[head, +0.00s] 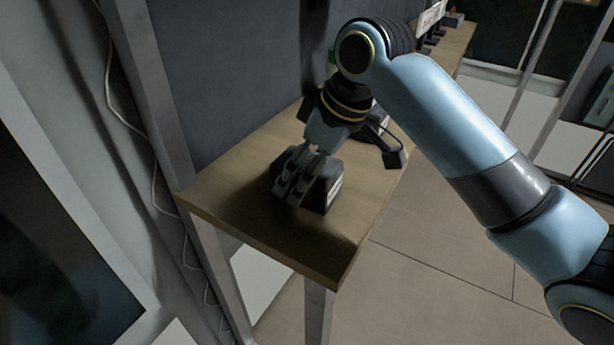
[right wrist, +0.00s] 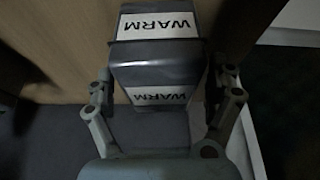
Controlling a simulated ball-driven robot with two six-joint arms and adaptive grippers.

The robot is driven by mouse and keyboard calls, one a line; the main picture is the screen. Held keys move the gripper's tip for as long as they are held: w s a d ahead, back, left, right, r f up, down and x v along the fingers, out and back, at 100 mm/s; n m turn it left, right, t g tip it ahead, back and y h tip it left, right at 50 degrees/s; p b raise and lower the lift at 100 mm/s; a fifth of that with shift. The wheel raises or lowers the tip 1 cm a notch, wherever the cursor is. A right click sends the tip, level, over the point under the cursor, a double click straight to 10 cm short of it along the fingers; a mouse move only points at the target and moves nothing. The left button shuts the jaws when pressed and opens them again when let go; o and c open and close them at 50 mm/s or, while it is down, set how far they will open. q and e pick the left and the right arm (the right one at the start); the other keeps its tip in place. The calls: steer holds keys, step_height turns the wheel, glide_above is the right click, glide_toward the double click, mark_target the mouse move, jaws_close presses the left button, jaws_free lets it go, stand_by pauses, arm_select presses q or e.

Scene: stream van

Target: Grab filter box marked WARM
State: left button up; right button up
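The filter box marked WARM (head: 323,190) is dark grey and sits on the wooden bench near its front end. In the right wrist view the box (right wrist: 160,75) shows two white labels reading WARM, one on each of two faces. My right gripper (head: 291,190) is lowered over the box from above. In the right wrist view its two fingers (right wrist: 163,88) stand spread on either side of the box, with no clear squeeze on it. The fingers partly hide the box in the head view. My left gripper is out of view.
The wooden bench (head: 262,236) runs back along a dark wall panel. A dark device with a cable (head: 390,153) lies behind the box. More dark items stand at the far end of the bench. The tiled floor (head: 430,270) to the right is clear.

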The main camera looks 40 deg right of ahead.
mark_target(307, 161)
steer(key=c, duration=1.3)
steer(key=shift+o, duration=0.2)
steer(key=shift+r+b, duration=0.15)
steer(key=shift+b, duration=0.25)
step_height(307, 161, up, 5)
steer(key=shift+w+f, duration=0.1)
steer(key=shift+f, duration=0.1)
steer(key=s+d+r+p, duration=0.3)
steer(key=s+d+r, duration=0.3)
steer(key=d, duration=0.3)
steer(key=shift+s+d+r, duration=0.2)
steer(key=shift+s+r, duration=0.1)
steer(key=shift+s, duration=0.25)
